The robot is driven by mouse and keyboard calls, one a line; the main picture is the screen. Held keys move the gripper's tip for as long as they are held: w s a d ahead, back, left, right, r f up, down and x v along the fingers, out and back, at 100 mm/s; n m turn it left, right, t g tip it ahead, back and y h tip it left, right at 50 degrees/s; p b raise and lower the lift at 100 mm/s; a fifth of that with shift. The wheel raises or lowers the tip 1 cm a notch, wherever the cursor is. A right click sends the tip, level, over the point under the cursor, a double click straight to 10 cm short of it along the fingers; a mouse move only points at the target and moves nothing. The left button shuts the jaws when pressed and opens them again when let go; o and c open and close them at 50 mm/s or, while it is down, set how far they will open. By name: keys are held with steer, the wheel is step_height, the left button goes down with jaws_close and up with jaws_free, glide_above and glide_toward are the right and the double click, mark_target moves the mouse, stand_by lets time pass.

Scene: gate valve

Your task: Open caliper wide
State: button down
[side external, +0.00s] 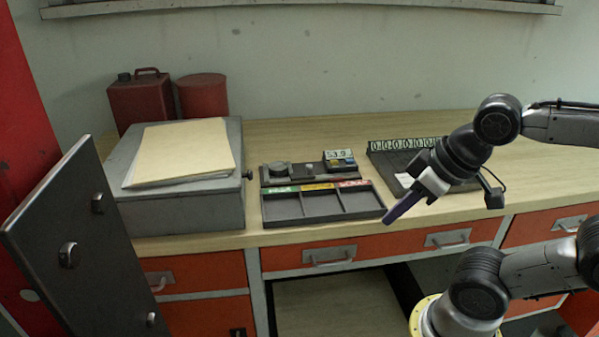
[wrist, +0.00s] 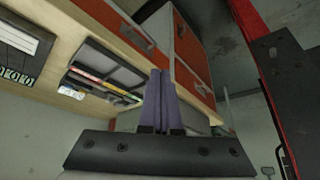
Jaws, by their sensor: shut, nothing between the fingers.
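A dark grey device with a small digital display (side external: 340,158) lies at the back of a black sorting tray (side external: 318,221) on the workbench. It looks like the caliper, but its jaws are too small to make out. My gripper (side external: 390,218) has purple fingers pointing down and left, in front of the bench's front edge and right of the tray. The fingers also fill the middle of the wrist view (wrist: 160,76), pressed together with nothing between them. They are apart from the device and the tray.
A dark board with a row of zeros (side external: 405,145) lies right of the tray, partly behind my arm. A grey box (side external: 190,213) with folders (side external: 183,152) stands left. An open dark door (side external: 85,245) is at front left. Orange drawers (side external: 330,256) run beneath.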

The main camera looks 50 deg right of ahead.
steer(key=c, duration=1.2)
jaws_free()
steer(key=shift+c, duration=0.2)
steer(key=shift+o, duration=1.4)
steer(key=shift+s+f+m, duration=0.15)
steer(key=shift+s+m, duration=0.05)
steer(key=shift+m, duration=0.3)
steer(key=shift+o, duration=1)
steer(key=w+r+m, duration=0.3)
steer(key=r+m, duration=0.2)
steer(key=r, duration=0.2)
steer(key=shift+d+r+g, duration=0.2)
steer(key=shift+r+g, duration=0.2)
steer(key=w+d+r+m+g, duration=0.1)
steer(key=w+d+r+m, duration=0.3)
steer(key=w, duration=0.4)
steer(key=w+d+r+m+g, duration=0.1)
steer(key=w+d+r+m, duration=0.1)
steer(key=w+r+m, duration=0.4)
steer(key=m+g, duration=0.2)
steer(key=g, duration=0.1)
glide_above(309, 165)
step_height(309, 165, down, 12)
steer(key=r, duration=0.1)
step_height(309, 165, down, 14)
steer(key=shift+r, duration=0.15)
